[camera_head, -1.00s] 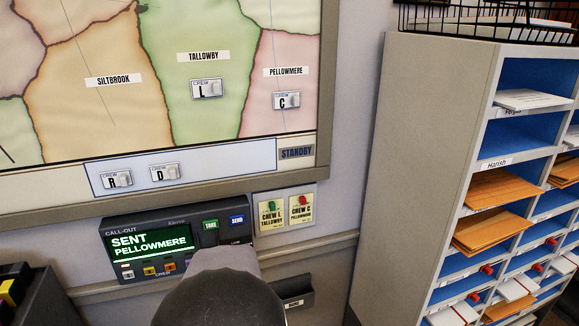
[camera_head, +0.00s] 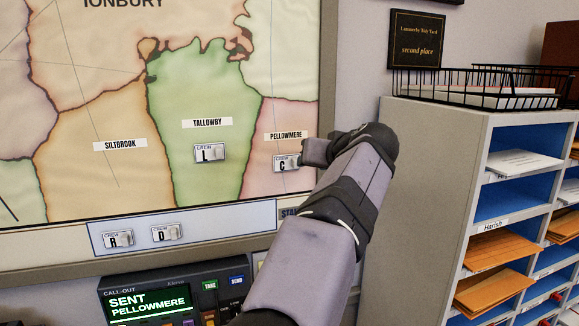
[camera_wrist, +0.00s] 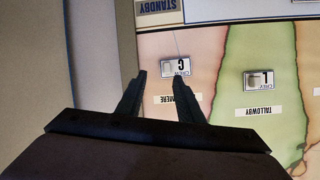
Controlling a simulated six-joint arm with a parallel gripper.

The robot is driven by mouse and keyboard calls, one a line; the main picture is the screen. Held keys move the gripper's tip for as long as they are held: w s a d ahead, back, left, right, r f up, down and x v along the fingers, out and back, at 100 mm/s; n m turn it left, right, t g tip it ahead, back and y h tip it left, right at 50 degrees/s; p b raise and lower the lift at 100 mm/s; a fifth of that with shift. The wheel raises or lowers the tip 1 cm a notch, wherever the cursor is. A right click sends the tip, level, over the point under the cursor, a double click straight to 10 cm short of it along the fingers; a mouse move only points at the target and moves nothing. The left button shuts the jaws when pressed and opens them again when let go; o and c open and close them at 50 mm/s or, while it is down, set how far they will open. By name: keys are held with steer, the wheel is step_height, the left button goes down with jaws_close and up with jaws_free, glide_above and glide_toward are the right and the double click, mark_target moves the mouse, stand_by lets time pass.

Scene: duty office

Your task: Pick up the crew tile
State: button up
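Crew tile C (camera_head: 284,163) is on the pink Pellowmere area of the wall map, its right edge close to my arm's end. It also shows upside down in the wrist view (camera_wrist: 176,67), just beyond my gripper (camera_wrist: 158,82). The gripper's two dark fingers are apart with nothing between them. Crew tiles R (camera_head: 118,239) and D (camera_head: 165,234) are on the standby strip (camera_head: 210,225) below the map. In the head view my arm hides the fingertips.
The call-out panel (camera_head: 150,301) below the map reads "SENT PELLOWMERE". A pigeonhole cabinet (camera_head: 420,180) with envelopes stands at the right, with a black wire basket (camera_head: 475,88) on top. A plaque (camera_head: 417,41) hangs above it.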

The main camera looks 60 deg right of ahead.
mark_target(288, 164)
steer(key=shift+w+a+f+n+y, duration=0.15)
steer(key=shift+w+a+n, duration=0.1)
steer(key=shift+n, duration=0.6)
steer(key=shift+w+a+n+y, duration=0.1)
steer(key=shift+w+n+y, duration=0.1)
steer(key=shift+n, duration=0.65)
steer(key=p+x, duration=0.5)
steer(key=x, duration=0.2)
steer(key=shift+w+d, duration=0.15)
jaws_close()
